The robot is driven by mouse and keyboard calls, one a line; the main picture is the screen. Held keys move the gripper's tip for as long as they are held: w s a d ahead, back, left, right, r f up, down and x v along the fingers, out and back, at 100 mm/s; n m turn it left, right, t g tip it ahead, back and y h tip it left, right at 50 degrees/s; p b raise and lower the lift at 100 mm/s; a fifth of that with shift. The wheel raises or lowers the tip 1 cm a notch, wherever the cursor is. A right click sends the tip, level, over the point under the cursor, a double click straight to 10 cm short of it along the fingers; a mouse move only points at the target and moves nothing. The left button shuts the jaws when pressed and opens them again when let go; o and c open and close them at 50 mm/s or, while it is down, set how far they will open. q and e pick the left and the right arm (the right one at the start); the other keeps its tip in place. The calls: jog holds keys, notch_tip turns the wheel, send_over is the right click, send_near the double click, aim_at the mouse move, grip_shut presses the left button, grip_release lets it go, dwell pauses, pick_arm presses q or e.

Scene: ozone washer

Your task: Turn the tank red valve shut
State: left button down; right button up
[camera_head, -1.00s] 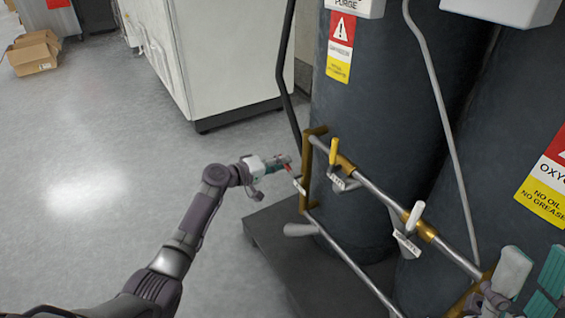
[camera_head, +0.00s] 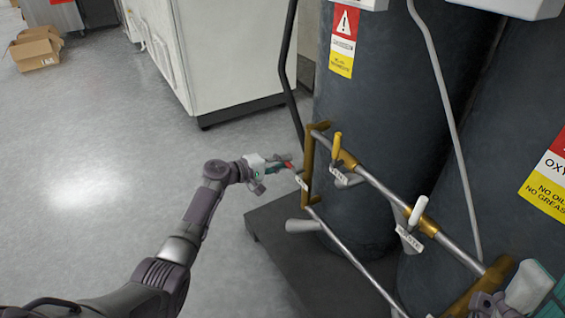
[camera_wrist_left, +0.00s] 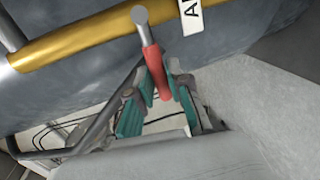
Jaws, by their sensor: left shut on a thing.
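The red valve handle (camera_head: 289,164) sticks out from the left end of the brass pipe (camera_head: 308,172) on the tank stand. In the left wrist view the red handle (camera_wrist_left: 155,70) hangs from a grey round stem, below the brass pipe (camera_wrist_left: 75,42). My left gripper (camera_head: 284,164) reaches it from the left. Its teal fingers (camera_wrist_left: 165,88) are on both sides of the handle's lower end, shut on it. My right gripper (camera_head: 545,283) is at the lower right corner, partly cut off, with its teal fingers apart.
A yellow-handled valve (camera_head: 337,147) and a white-handled valve (camera_head: 417,211) sit on the upper pipe. Dark tanks (camera_head: 365,110) stand behind. A grey lever (camera_head: 302,226) sticks out below. Open floor (camera_head: 100,200) lies left, with a white cabinet (camera_head: 215,60) behind.

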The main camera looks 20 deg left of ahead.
pick_arm(q)
jog(key=shift+f, duration=0.1)
jog(key=c, duration=1.1)
grip_release()
jog(key=shift+a, duration=0.1)
jog(key=v, duration=1.2)
jog(key=shift+s, duration=0.1)
